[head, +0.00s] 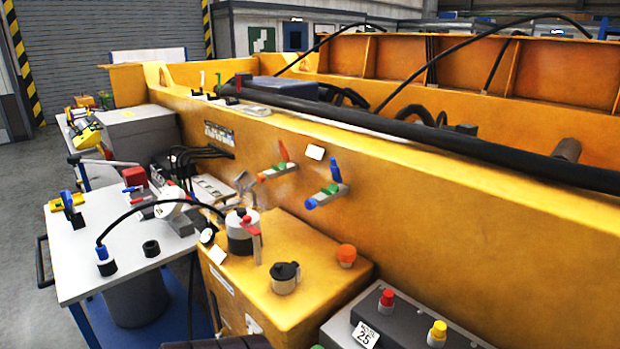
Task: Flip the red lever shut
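A red lever (284,152) stands up from a small valve on the side of the yellow casting. The valve has a green part and an orange end (261,177), and its pipe slants out from the wall. The lever points up, across the line of the pipe. To its right is a similar valve with a blue lever (336,172), also pointing up. Another red handle (254,242) hangs beside a white and black canister on the yellow box. Neither of my grippers can be made out in the head view.
The yellow box (300,318) below the valves bears the canister, a black pot (285,278) and an orange knob (346,255). A white table (70,270) with a hose and small parts stands left. A grey button panel (405,325) is at lower right.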

